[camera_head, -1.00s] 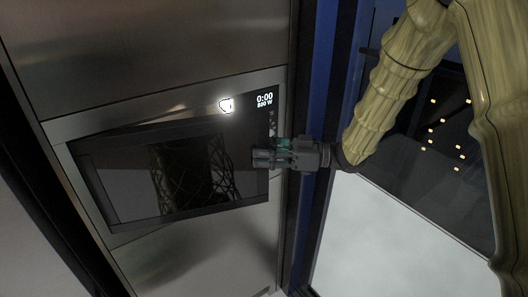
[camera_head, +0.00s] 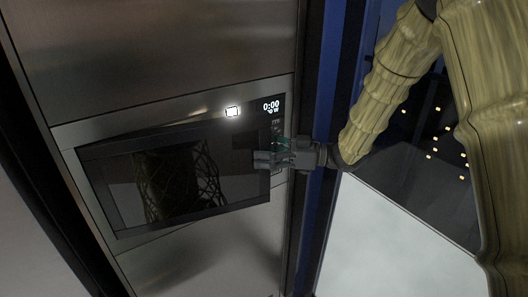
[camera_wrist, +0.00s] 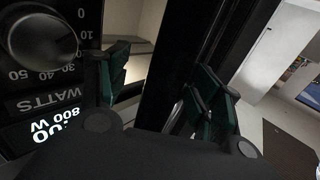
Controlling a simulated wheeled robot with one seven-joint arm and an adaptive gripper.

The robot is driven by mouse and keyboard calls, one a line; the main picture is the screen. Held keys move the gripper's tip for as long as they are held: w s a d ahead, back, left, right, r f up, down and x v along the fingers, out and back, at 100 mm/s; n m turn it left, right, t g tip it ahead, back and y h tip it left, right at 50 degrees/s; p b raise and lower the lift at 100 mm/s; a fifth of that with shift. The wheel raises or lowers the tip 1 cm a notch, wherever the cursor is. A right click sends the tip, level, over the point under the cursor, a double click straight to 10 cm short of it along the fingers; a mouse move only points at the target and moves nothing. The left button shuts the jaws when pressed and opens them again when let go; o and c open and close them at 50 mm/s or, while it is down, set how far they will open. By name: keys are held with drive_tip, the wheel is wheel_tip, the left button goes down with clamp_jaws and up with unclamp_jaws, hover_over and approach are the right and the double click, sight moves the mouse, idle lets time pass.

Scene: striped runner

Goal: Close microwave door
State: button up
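The microwave (camera_head: 90,130) is built into a steel cabinet. Its dark glass door (camera_head: 122,192) stands slightly ajar, with its free edge at the right, beside the control panel (camera_head: 271,107). My gripper (camera_head: 262,160) is at that right edge in the head view. In the wrist view my gripper (camera_wrist: 160,85) has its two fingers apart, with the dark door edge (camera_wrist: 172,55) between them. The left finger is on the side of the lit gap and the control panel (camera_wrist: 45,90); the right finger is on the outer side. I cannot tell whether either finger touches the door.
A large knob (camera_wrist: 42,45) protrudes from the panel close to the left finger. Steel cabinet faces (camera_head: 150,50) lie above and below the microwave. A blue vertical strip (camera_head: 328,75) and a window with lights stand at the right. The room is open at the right of the wrist view.

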drive_tip(key=shift+d, duration=0.15)
drive_tip(key=s+d, duration=0.1)
drive_tip(key=d, duration=0.6)
drive_tip(key=shift+d, duration=0.15)
drive_tip(key=shift+s, duration=0.1)
